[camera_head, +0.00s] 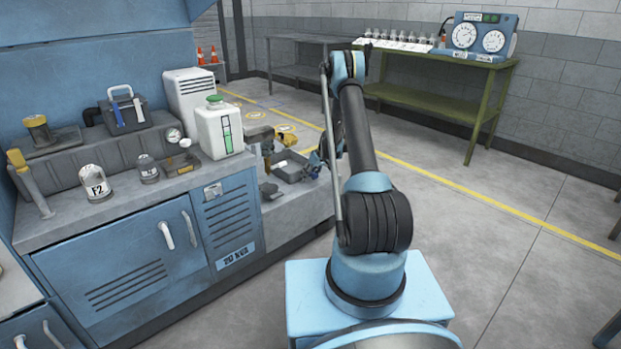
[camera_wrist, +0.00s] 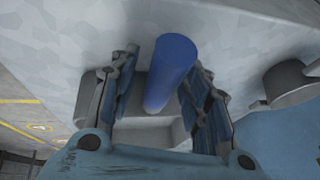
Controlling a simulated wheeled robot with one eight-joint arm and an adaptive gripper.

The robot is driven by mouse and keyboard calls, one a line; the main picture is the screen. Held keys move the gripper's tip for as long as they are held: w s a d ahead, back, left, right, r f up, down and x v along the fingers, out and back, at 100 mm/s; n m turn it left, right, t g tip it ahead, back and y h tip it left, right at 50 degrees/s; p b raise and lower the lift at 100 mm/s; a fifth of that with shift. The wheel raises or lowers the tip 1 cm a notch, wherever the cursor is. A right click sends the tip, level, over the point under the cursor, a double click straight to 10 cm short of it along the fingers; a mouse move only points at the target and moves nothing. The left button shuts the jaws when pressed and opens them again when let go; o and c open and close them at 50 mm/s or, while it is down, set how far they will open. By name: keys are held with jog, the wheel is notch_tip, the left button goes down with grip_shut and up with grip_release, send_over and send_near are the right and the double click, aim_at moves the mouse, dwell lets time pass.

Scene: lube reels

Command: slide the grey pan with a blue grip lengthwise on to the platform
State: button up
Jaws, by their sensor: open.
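The grey pan (camera_head: 289,166) is a shallow rectangular tray on the low grey bench, right of the blue cabinet in the head view. Its blue grip (camera_wrist: 171,74) shows in the wrist view as a cylinder between my two fingers. Part of the grey pan (camera_wrist: 160,133) lies behind the grip, cut off by my gripper body. My gripper (camera_wrist: 162,66) is open, with a finger on each side of the grip; contact is not clear. In the head view my gripper (camera_head: 318,164) is small and partly hidden by my arm. I cannot make out the platform with certainty.
A brown and yellow device (camera_head: 268,139) stands behind the pan. A round grey part (camera_wrist: 287,82) is right of my fingers in the wrist view. Open floor (camera_head: 480,230) lies to the right.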

jog(key=v, duration=1.2)
jog(key=s+r+m+h, duration=0.1)
jog(key=s+r, duration=0.5)
jog(key=r, duration=0.3)
jog(key=s+r+m, duration=0.1)
jog(key=s+r, duration=0.6)
jog(key=r, duration=0.2)
jog(key=s+r+m+h, duration=0.1)
jog(key=s+r, duration=0.3)
jog(key=s, duration=0.4)
jog(key=s+r, duration=0.4)
jog(key=s, duration=0.4)
jog(key=s+r+m+h, duration=0.1)
jog(key=s, duration=1.6)
jog(key=s+d+f+m, duration=0.1)
jog(key=s+f, duration=0.2)
jog(key=s, duration=0.5)
jog(key=s+d+f+m+h, duration=0.1)
jog(key=s+f, duration=0.3)
jog(key=s, duration=0.4)
